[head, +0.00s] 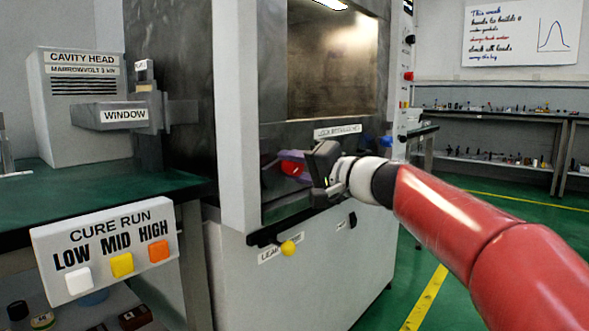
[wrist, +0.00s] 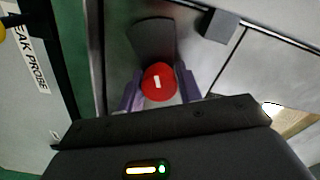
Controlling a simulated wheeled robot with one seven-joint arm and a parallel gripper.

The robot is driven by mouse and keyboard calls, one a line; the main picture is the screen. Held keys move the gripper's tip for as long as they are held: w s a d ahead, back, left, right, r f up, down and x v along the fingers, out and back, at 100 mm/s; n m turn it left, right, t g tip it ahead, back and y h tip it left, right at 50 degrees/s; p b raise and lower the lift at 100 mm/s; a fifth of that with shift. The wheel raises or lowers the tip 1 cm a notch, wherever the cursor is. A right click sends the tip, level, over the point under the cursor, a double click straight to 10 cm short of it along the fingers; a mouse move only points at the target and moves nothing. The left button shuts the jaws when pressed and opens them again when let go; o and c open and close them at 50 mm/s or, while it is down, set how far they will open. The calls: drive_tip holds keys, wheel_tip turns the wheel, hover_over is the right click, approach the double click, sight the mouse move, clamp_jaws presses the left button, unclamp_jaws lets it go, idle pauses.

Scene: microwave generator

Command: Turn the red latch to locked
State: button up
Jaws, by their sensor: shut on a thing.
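The red latch (head: 292,168) is a round red knob low on the front of the grey cabinet, below its window. In the wrist view the red latch (wrist: 158,82) shows a short white mark on its face, and a dark plate lies behind it. My gripper (head: 284,162) reaches in from the right. In the wrist view its two purple fingers (wrist: 159,92) stand on either side of the red knob and are shut on it. The finger pads' contact with the knob's sides is partly hidden by the gripper body.
A yellow knob (head: 288,248) by a leak probe label sits below on the cabinet. A dark block (wrist: 221,25) stands near the latch. A CURE RUN panel (head: 108,250) with white, yellow and orange buttons is at left. Green floor is open at right.

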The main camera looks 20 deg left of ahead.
drive_tip(key=m+p, duration=0.1)
drive_tip(key=m, duration=0.5)
drive_tip(key=shift+f+m+p, duration=0.15)
drive_tip(key=shift+m+p, duration=0.6)
drive_tip(key=shift+m, duration=1.45)
drive_tip(key=o, duration=0.9)
drive_tip(key=shift+m, duration=0.3)
drive_tip(key=shift+o, duration=0.4)
drive_tip(key=v, duration=0.8)
